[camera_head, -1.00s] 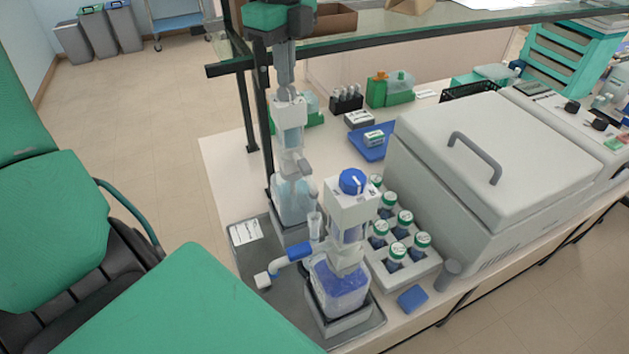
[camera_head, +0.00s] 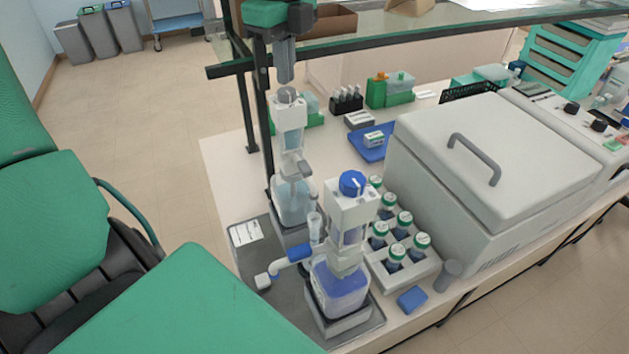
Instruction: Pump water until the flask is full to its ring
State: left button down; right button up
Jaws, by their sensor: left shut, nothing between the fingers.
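My left gripper (camera_head: 285,78) comes down from the top edge, its grey fingers shut and empty. It hangs just above the rear dispenser pump (camera_head: 290,115), with a small gap to the pump's grey top. This white and clear pump stands on a clear bottle (camera_head: 293,203) at the back of a grey tray (camera_head: 250,258). A small clear vessel (camera_head: 314,226), which looks like the flask, stands beside it, near the pump's grey spout. Its water level and ring are too small to tell. My right gripper is not in view.
A second dispenser (camera_head: 352,210) with a blue knob stands in front, on a bottle of blue liquid (camera_head: 340,287). A rack of green-capped bottles (camera_head: 411,274) and a large grey box (camera_head: 490,170) crowd the right. A glass shelf (camera_head: 400,32) crosses above the bench.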

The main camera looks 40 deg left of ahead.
pick_arm(q)
jog(key=shift+r+p, duration=1.2)
jog(key=shift+r, duration=1.35)
